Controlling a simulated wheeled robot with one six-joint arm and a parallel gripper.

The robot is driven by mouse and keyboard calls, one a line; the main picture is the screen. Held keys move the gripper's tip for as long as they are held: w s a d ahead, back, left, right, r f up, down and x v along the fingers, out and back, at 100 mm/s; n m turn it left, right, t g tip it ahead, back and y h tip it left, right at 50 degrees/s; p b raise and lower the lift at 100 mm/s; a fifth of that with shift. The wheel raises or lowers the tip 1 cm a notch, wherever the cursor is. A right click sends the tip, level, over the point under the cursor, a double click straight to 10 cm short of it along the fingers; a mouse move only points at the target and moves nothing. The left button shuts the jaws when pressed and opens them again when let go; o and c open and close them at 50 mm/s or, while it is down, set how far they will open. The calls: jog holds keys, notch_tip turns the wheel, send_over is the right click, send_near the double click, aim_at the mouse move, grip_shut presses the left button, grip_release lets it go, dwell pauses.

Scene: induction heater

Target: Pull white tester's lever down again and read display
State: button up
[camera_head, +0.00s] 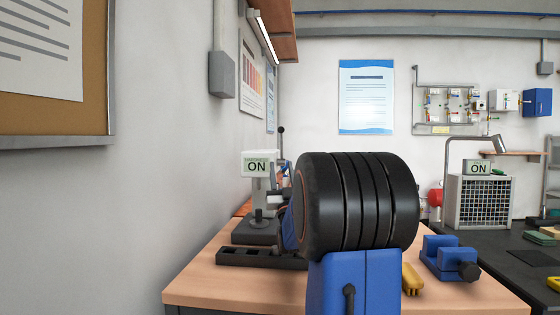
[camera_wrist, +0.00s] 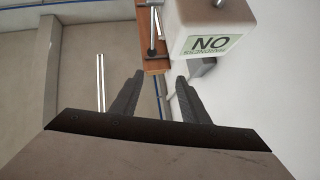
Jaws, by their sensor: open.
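The white tester (camera_head: 257,165) stands on the wooden bench at the left, and its display (camera_head: 257,167) reads ON. Its lever (camera_head: 281,140) rises upright behind the head and ends in a dark ball. In the wrist view the tester head (camera_wrist: 212,25) is upside down at the top right. My arm hides the gripper in the head view. I see no contact with the lever.
A black slotted rack (camera_head: 262,259) lies in front of the tester. A blue vise-like block (camera_head: 448,258) and a yellow piece (camera_head: 411,278) lie on the bench (camera_head: 215,290) at right. A gridded box with another ON display (camera_head: 477,168) stands farther right. The wall is close at left.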

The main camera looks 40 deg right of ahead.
jog(key=shift+v, duration=1.25)
